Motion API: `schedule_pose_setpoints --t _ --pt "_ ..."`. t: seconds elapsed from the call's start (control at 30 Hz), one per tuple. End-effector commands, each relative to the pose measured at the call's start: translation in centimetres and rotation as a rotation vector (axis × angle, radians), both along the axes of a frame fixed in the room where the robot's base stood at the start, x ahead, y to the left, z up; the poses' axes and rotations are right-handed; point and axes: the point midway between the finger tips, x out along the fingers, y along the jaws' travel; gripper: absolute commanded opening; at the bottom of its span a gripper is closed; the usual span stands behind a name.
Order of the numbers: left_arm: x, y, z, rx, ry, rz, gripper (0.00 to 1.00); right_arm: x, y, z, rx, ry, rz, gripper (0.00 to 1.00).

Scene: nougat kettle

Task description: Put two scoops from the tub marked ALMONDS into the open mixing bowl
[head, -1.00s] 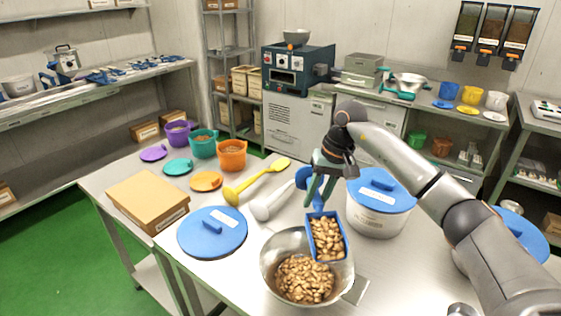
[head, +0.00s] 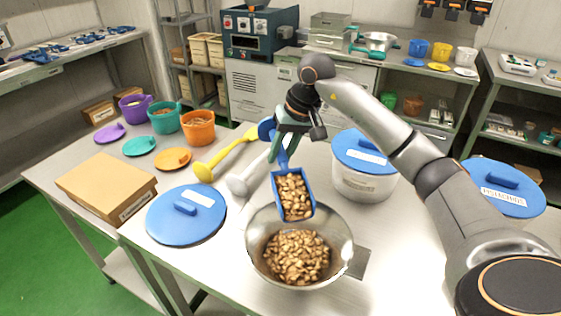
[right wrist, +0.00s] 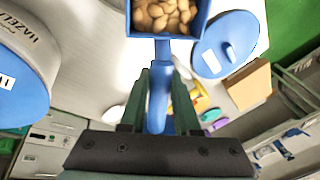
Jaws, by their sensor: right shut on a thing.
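My right gripper (head: 286,143) is shut on the handle of a blue scoop (head: 279,177). The scoop is filled with tan nuts and is held above the far rim of a steel bowl (head: 338,232). The open bowl stands on the table and holds a heap of similar nuts. In the right wrist view, the scoop handle (right wrist: 158,100) lies between the fingers, with nuts in the scoop's pan at the top. I can read no ALMONDS label. My left gripper is out of view.
A white tub with a blue lid (head: 365,148) stands right of the scoop; another lidded tub (head: 510,190) is at far right. A loose blue lid (head: 187,225), a cardboard box (head: 105,183), yellow and white scoops and coloured small tubs are left. The wrist view shows a HAZEL-marked tub (right wrist: 22,45).

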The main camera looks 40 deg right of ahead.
Motion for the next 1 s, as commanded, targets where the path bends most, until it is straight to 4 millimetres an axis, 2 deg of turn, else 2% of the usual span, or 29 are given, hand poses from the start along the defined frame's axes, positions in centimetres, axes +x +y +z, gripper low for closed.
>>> schedule_pose_setpoints --t 0.03,0.2,0.43,0.73,1.0 --pt "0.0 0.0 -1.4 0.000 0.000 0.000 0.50 -0.2 0.0 -0.4 -0.011 -0.029 0.000 0.00" --pt "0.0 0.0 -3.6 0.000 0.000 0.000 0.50 -0.7 0.3 0.2 -0.045 -0.112 0.000 0.00" --pt "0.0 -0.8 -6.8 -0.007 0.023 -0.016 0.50 -2.9 1.0 1.9 -0.117 -0.288 0.001 0.00" --pt "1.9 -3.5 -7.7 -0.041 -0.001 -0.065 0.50 -5.8 2.2 4.5 -0.211 -0.527 0.000 0.00" --pt "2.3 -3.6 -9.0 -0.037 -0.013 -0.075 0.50 -8.2 3.2 6.8 -0.294 -0.734 -0.001 0.00"
